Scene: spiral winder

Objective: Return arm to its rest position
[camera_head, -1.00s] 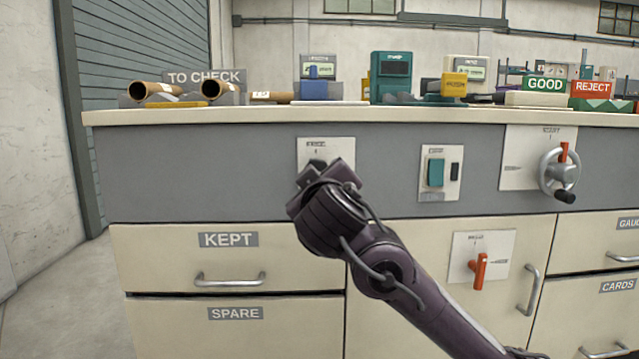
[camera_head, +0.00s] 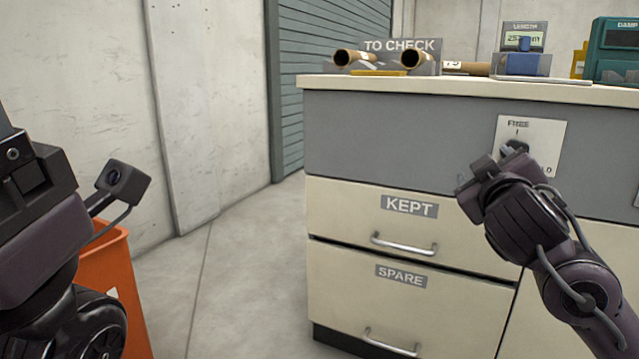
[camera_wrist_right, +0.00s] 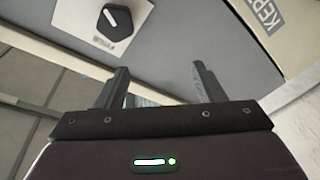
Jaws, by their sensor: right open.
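My right gripper (camera_head: 478,182) is in front of the cabinet's grey panel, just below and left of a dark rotary knob (camera_head: 515,149) on a white plate marked FREE. In the right wrist view my right gripper (camera_wrist_right: 160,80) is open, with nothing between its two fingers. The knob (camera_wrist_right: 115,20) shows there beyond the fingers, apart from them. My left gripper (camera_head: 30,165) is cut off by the left edge of the head view. Its fingers cannot be made out.
The cabinet has KEPT (camera_head: 405,245) and SPARE (camera_head: 390,345) drawers, both shut. Cardboard tubes (camera_head: 352,58) lie on the bench top (camera_head: 400,88) by a TO CHECK sign. An orange bin (camera_head: 115,285) stands behind my left arm. The floor (camera_head: 245,270) between is clear.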

